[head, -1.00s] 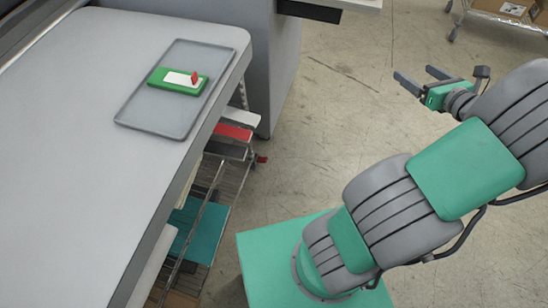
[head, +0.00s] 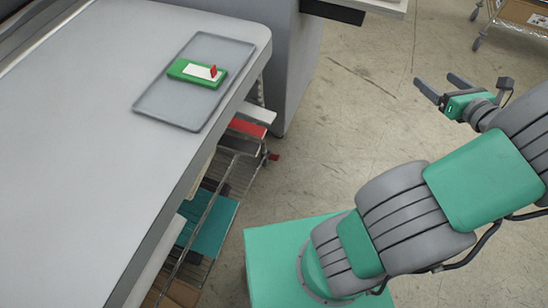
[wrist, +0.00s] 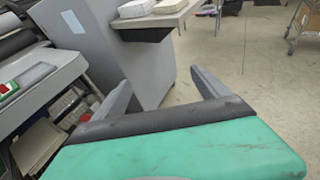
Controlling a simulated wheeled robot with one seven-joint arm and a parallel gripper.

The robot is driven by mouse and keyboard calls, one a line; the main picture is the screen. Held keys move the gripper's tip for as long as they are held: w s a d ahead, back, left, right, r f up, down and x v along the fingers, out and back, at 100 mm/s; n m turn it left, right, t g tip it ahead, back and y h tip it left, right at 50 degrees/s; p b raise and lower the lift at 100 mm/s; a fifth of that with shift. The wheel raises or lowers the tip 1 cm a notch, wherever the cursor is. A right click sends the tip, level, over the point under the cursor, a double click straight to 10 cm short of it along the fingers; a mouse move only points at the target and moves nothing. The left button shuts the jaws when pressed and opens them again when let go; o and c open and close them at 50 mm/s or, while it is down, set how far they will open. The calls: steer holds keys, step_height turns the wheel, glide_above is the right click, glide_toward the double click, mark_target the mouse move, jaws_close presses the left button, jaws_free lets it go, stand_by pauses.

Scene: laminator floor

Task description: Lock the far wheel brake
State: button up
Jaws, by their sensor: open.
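My gripper (head: 435,82) is open and empty, held out over the floor to the right of the table. In the wrist view its two grey fingers (wrist: 160,84) are spread apart with nothing between them. A wheeled cart (head: 522,22) at the top right edge stands on small casters, one of them (head: 476,43) in view. The cart also shows at the wrist view's right edge (wrist: 308,18). No brake lever can be made out on it. A small green block (head: 181,71) with a white face and upright red lever (head: 214,71) lies on the table's grey tray, well apart from my gripper.
The long grey table (head: 70,150) fills the left, with the tray (head: 168,116) near its edge. Wire shelves (head: 228,178) sit below it, with a small red piece (head: 272,156) at a corner. A grey cabinet (head: 294,75) stands behind. The floor (head: 370,130) around my gripper is clear.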

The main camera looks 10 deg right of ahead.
steer(key=shift+c, duration=0.2)
